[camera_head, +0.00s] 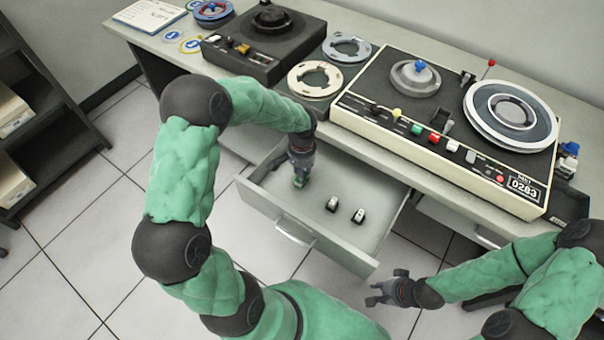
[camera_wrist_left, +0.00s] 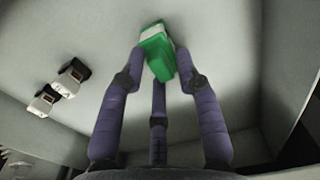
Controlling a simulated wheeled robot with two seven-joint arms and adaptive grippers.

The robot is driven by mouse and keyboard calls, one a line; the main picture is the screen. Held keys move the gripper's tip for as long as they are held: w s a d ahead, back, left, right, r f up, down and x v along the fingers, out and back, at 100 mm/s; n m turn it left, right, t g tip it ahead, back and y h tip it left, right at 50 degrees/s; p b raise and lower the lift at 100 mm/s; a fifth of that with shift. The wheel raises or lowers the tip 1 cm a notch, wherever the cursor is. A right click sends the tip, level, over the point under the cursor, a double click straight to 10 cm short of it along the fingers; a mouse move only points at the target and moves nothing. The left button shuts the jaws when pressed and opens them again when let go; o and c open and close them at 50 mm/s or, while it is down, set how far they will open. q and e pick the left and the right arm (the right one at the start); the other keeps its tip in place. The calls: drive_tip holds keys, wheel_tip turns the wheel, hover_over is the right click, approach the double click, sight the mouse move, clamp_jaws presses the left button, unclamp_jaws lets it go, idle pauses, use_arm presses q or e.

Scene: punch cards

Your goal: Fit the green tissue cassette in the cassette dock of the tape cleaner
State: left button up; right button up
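The green tissue cassette (camera_head: 299,183) is in the open drawer (camera_head: 262,205) at its left side, with my left gripper (camera_head: 301,172) right over it. In the left wrist view the green and white cassette (camera_wrist_left: 157,58) lies between my left gripper's fingertips (camera_wrist_left: 160,60). The side fingertips are at its edges; whether they press on it is unclear. My right gripper (camera_head: 378,292) is empty, fingers spread, in front of the drawer. A black machine (camera_head: 262,42) and a cream-edged reel machine (camera_head: 450,120) stand on the desk. I cannot tell which has the cassette dock.
Two black and white items (camera_head: 345,210) lie in the drawer to the right of the cassette; they also show in the left wrist view (camera_wrist_left: 57,88). Loose reels (camera_head: 314,78) lie between the machines. A dark shelf (camera_head: 50,125) stands at the left. The drawer walls surround my left gripper.

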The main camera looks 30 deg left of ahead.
use_arm(q)
clamp_jaws()
drive_tip(key=shift+r, duration=0.15)
drive_tip(key=shift+r+p, duration=2.35)
drive_tip(key=shift+r, duration=0.55)
